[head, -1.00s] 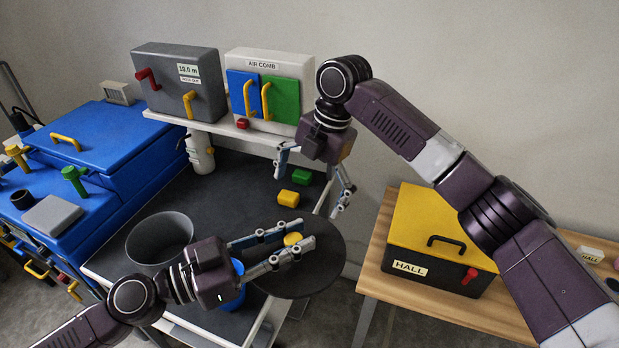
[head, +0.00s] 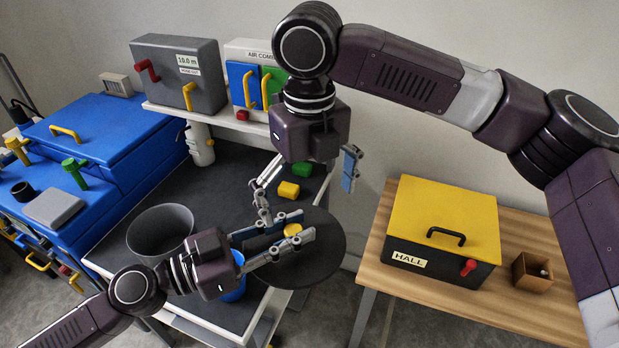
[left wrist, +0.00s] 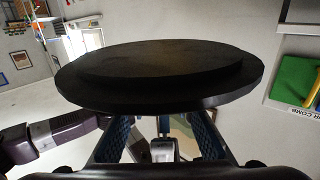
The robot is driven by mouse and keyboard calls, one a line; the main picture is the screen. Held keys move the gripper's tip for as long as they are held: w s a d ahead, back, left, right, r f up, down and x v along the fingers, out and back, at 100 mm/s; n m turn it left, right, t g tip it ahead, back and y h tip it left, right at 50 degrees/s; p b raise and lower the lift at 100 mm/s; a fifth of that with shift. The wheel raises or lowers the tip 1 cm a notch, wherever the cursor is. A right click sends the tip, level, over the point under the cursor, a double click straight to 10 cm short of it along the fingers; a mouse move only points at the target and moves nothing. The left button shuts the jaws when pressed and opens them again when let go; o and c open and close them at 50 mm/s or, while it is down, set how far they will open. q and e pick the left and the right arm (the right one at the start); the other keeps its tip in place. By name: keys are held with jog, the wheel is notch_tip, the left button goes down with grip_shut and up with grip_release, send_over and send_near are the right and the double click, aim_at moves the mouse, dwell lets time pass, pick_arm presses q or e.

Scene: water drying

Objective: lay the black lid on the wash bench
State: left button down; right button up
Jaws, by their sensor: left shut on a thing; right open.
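The black lid (head: 325,262) is a flat round disc with a yellow knob (head: 292,230). My left gripper (head: 304,227) is shut on the knob and holds the lid at the right front edge of the wash bench. In the left wrist view the lid (left wrist: 160,75) fills the upper middle. The wash bench (head: 225,178) has a dark top, partly hidden by my arms. I cannot tell whether the lid touches it. My right gripper (head: 308,200) is open and empty, just above and behind the left gripper.
A dark round tub (head: 160,232) and a blue cup (head: 234,290) are near my left gripper. Yellow (head: 289,190) and green (head: 302,170) blocks lie behind. A wooden table (head: 440,301) at right bears a yellow-topped HALL box (head: 445,215) and a small wooden box (head: 532,272).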

aim_at(310, 223)
jog(key=shift+f, duration=2.8)
jog(key=shift+c, duration=0.3)
jog(key=c, duration=1)
jog(key=shift+w+d, duration=0.15)
jog(key=shift+d, duration=0.1)
grip_shut()
pick_arm(q)
jog(key=c, duration=1.8)
grip_release()
pick_arm(e)
jog(key=shift+a, duration=0.1)
pick_arm(q)
jog(key=shift+o, duration=0.9)
pick_arm(e)
jog(key=shift+a, duration=0.1)
pick_arm(q)
jog(key=shift+a, duration=0.15)
